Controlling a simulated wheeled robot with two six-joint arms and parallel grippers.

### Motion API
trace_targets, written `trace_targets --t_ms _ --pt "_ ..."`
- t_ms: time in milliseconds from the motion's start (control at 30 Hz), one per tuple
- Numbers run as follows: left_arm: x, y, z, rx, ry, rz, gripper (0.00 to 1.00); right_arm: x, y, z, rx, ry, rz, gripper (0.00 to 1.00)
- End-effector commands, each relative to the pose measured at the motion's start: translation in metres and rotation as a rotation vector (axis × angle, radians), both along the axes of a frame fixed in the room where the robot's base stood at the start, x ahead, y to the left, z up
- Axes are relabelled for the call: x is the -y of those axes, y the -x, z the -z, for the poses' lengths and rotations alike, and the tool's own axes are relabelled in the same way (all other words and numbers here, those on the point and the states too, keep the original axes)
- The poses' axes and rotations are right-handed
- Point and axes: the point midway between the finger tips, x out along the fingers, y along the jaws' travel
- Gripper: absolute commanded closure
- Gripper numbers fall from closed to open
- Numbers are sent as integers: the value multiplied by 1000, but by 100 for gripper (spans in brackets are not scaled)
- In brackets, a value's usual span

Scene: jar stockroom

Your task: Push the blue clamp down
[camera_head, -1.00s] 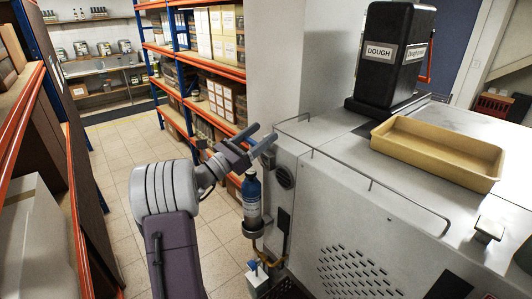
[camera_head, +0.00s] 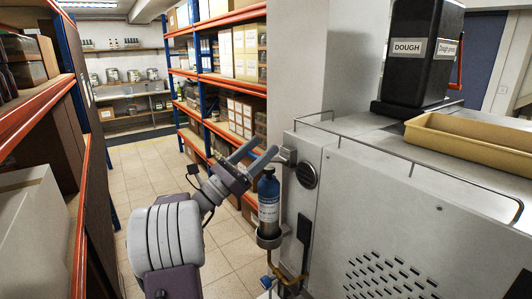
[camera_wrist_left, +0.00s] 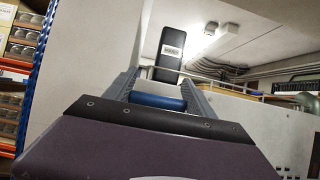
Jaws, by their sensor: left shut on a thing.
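The blue clamp (camera_head: 265,158) is a short blue bar at the corner of the grey machine, by a small grey mount. It sits just above the dark blue top of an upright bottle (camera_head: 268,202). My left gripper (camera_head: 254,154) reaches it from the left with its fingers either side of the bar. In the left wrist view the blue clamp (camera_wrist_left: 157,101) lies crosswise between the two fingers of my left gripper (camera_wrist_left: 160,92), which is shut on it. My right gripper is in neither view.
The grey machine (camera_head: 400,215) fills the right side, with a tan tray (camera_head: 470,150) and a black box labelled DOUGH (camera_head: 425,65) on top. Orange-edged shelves (camera_head: 235,75) stand behind. A tiled aisle (camera_head: 145,165) is open at the left.

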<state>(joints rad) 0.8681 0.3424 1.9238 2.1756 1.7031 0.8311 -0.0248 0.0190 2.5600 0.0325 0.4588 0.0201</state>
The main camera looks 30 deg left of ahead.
Motion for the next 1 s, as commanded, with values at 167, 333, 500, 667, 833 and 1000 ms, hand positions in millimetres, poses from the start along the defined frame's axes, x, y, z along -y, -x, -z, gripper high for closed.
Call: trace_targets --t_ms 167,333,500,667,833,1000 --pt "-3 4 15 5 -1 -5 100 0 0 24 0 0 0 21" --pt "-3 5 21 63 26 -5 100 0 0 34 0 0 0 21" --pt "-4 5 22 103 42 -5 100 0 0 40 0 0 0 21" --pt "-4 6 23 123 49 -6 100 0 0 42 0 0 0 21" --pt "-4 6 23 130 51 -8 100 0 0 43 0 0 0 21" --pt "-4 6 23 132 52 -8 100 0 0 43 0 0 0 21"
